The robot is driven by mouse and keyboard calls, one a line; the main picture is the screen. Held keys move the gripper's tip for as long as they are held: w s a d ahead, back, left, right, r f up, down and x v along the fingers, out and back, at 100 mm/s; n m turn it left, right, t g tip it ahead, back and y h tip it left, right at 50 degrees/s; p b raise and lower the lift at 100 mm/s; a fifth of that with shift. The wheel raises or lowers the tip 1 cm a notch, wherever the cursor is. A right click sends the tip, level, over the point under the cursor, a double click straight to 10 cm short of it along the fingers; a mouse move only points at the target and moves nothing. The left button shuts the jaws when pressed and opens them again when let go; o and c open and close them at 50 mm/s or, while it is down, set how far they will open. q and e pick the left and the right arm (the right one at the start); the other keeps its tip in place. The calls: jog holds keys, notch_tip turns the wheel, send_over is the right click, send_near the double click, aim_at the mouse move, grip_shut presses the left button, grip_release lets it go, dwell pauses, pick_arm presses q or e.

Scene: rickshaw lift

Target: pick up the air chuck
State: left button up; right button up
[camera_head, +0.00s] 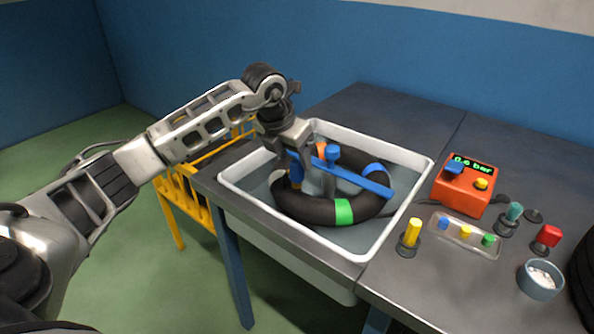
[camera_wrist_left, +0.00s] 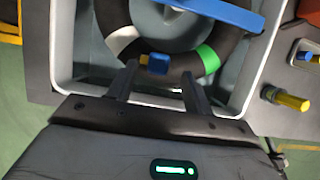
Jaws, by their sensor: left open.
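Contact cannot be told. My right gripper is out of view.
A blue bar (camera_head: 372,186) with an upright blue knob (camera_head: 333,153) crosses the tube close to my gripper. The basin walls surround it. The orange gauge box (camera_head: 464,185), a tray of small caps (camera_head: 464,234), a yellow peg (camera_head: 412,233) and a grey cup (camera_head: 540,279) stand at right.

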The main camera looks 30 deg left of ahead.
aim_at(296, 162)
pick_arm(q)
jog(key=shift+p+x, duration=0.5)
jog(key=shift+x, duration=2.5)
jog(key=shift+w+a+r, duration=0.1)
jog(key=shift+w+a, duration=0.05)
jog(key=c, duration=1.1)
